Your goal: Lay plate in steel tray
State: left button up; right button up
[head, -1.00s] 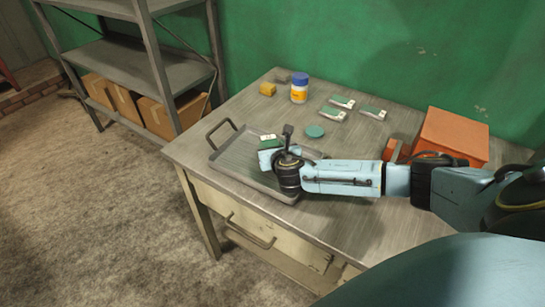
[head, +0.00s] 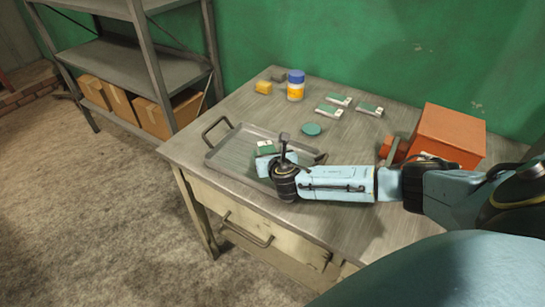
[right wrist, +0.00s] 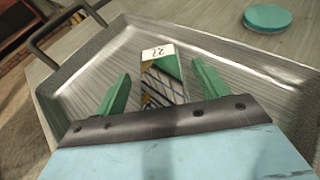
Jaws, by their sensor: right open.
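The steel tray (head: 228,138) is a shallow grey pan with a dark handle, on the near left of the table. My right gripper (head: 266,152) is over the tray, pointing down into it. In the right wrist view its two green fingers (right wrist: 160,85) are spread apart. A small plate (right wrist: 161,75) with a white numbered end and a dark, striped face lies between them, inside the tray outline, with gaps to both fingers. Its near end is hidden by the gripper. Two similar green-and-white plates (head: 329,111) (head: 370,110) lie on the table behind. My left gripper is out of view.
A green disc (head: 311,129) lies beyond the tray. An orange box (head: 447,135) stands at the right. A grey shelf (head: 120,63) stands left of the table.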

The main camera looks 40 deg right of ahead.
jog(key=p+v, duration=0.2)
jog(key=v, duration=0.9)
jog(key=shift+s+a+r, duration=0.1)
jog(key=shift+s+a, duration=0.05)
jog(key=shift+s, duration=0.2)
